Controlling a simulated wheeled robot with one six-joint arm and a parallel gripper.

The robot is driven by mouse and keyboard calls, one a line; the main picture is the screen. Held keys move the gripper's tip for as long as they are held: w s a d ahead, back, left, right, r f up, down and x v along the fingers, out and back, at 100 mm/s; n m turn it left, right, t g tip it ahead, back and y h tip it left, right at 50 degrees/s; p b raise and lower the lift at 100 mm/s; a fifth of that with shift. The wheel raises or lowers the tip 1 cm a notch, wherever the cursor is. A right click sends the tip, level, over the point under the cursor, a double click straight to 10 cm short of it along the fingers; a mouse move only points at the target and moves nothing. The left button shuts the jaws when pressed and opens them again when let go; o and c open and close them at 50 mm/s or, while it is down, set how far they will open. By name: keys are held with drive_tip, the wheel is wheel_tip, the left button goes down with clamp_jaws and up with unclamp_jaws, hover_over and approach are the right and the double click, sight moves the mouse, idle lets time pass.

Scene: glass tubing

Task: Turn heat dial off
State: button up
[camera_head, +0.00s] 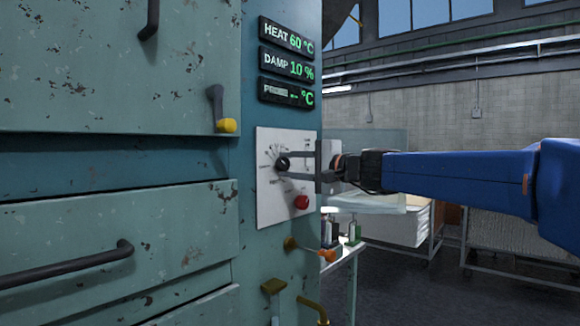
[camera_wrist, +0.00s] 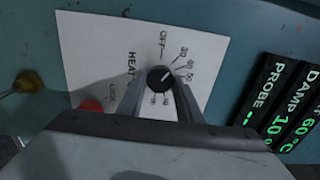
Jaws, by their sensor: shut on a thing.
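The black heat dial (camera_head: 283,164) sits on a white panel (camera_head: 267,208) on the teal cabinet. In the wrist view the dial (camera_wrist: 160,77) has a pale pointer line aimed up and right, toward the numbers on that side. The OFF mark (camera_wrist: 163,41) is above the dial in that view. My gripper (camera_head: 284,164) reaches in from the right and is shut on the dial, with one finger on each side. The HEAT display (camera_head: 288,37) reads 60 °C.
A red button (camera_head: 301,202) is on the same panel, below the dial. A DAMP display (camera_head: 287,65) reads 10 %, and a PROBE display (camera_head: 286,93) shows dashes. A yellow-tipped handle (camera_head: 222,112) sticks out at the left. A low table with bottles (camera_head: 353,232) stands behind the cabinet's right edge.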

drive_tip(key=n, duration=0.3)
drive_tip(key=shift+f+n, duration=0.1)
drive_tip(key=shift+n, duration=2.2)
drive_tip(key=o, duration=1)
drive_tip(key=shift+o, duration=0.2)
drive_tip(key=shift+s, duration=0.1)
